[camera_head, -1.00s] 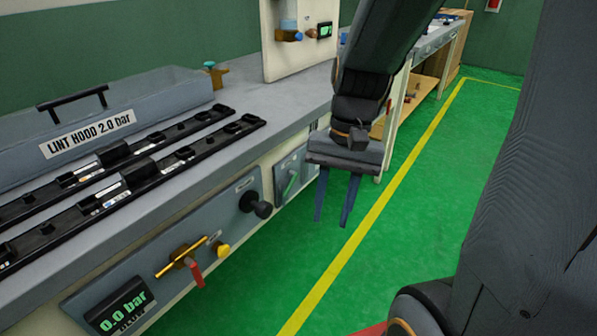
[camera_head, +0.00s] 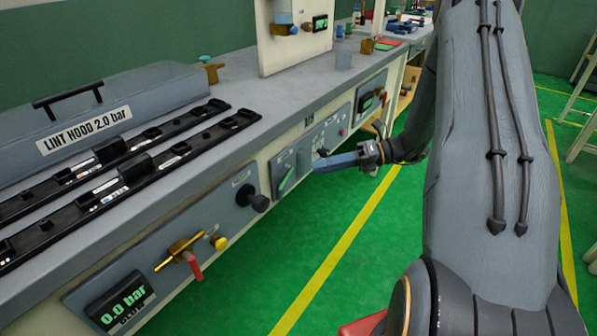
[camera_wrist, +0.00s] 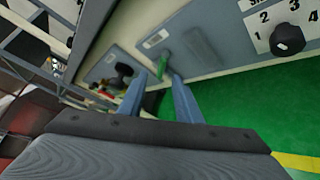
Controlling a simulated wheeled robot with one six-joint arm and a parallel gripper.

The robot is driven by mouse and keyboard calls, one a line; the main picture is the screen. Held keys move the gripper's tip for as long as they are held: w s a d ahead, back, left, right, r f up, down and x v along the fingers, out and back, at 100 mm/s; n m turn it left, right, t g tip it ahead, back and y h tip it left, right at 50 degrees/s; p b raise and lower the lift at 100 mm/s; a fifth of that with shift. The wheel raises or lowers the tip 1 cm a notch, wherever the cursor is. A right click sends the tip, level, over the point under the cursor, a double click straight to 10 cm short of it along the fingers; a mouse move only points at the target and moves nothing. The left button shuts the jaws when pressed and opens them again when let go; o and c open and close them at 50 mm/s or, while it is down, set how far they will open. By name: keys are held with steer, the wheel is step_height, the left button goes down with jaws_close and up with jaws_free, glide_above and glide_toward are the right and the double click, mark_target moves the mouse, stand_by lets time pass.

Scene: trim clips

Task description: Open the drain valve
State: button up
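A green lever handle (camera_head: 287,178) sits on a small grey panel on the bench front; it also shows in the wrist view (camera_wrist: 163,66). The label above it is too small to read. A brass valve with a red handle (camera_head: 193,264) is on the longer panel to the left. No readable label marks either one as the drain valve. My gripper (camera_head: 318,165) is level and points left at the bench front, close to the green lever's panel. In the wrist view its two blue fingers (camera_wrist: 158,82) are apart, with the green lever seen between their tips and nothing gripped.
A black knob (camera_head: 250,198), a yellow knob (camera_head: 219,242) and a 0.0 bar display (camera_head: 122,303) are on the left panel. A numbered selector knob (camera_wrist: 288,39) is right of the lever. The green floor (camera_head: 255,290) before the bench is clear.

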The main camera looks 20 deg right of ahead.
mark_target(287, 178)
steer(key=x, duration=0.7)
steer(key=shift+w+a, duration=0.2)
steer(key=shift+w, duration=0.1)
steer(key=shift+f, duration=0.15)
jaws_close()
